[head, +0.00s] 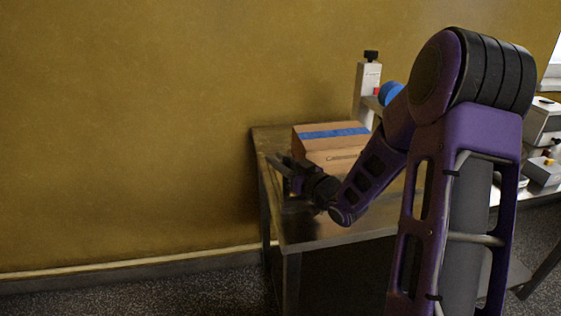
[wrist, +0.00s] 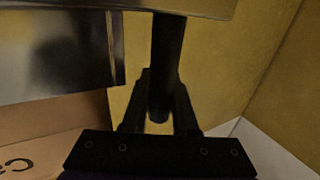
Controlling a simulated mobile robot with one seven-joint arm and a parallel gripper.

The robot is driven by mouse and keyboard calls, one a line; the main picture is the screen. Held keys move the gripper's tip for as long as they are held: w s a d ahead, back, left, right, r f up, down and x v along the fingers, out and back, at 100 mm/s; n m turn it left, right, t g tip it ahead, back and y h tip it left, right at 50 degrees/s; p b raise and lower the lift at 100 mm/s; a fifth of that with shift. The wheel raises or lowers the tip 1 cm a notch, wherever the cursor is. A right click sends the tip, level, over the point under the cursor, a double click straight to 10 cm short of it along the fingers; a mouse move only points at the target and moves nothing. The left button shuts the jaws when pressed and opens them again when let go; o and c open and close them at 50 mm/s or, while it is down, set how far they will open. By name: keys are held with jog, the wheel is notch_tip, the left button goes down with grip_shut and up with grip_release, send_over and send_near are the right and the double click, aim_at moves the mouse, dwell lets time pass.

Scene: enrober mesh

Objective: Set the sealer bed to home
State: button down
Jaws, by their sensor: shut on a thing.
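My gripper (head: 284,168) is at the left end of the metal table, just left of a cardboard box. In the wrist view, my gripper (wrist: 160,110) is shut on a dark round bar (wrist: 167,45) that runs up between its fingers. I cannot tell for certain whether this bar is the sealer bed's handle. A grey metal panel (wrist: 55,55) lies to the left of the bar. A pale upright post (head: 369,78) with a black knob and a red mark stands behind the box. My arm hides much of the equipment, and the sealer bed cannot be clearly made out.
The cardboard box (head: 333,146) with blue tape stands on the table (head: 335,235); it also shows in the wrist view (wrist: 40,155). A yellow wall (head: 130,120) is close behind. White equipment (head: 543,122) stands at the far right.

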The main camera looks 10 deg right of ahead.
jog(key=shift+a+r, duration=0.15)
jog(key=shift+a, duration=0.15)
jog(key=c, duration=1)
grip_release()
jog(key=shift+a, duration=0.1)
jog(key=shift+o, duration=0.2)
jog(key=shift+d, duration=0.2)
jog(key=shift+s+d, duration=0.15)
jog(key=shift+s, duration=0.05)
jog(key=p+v, duration=0.2)
jog(key=v, duration=1.5)
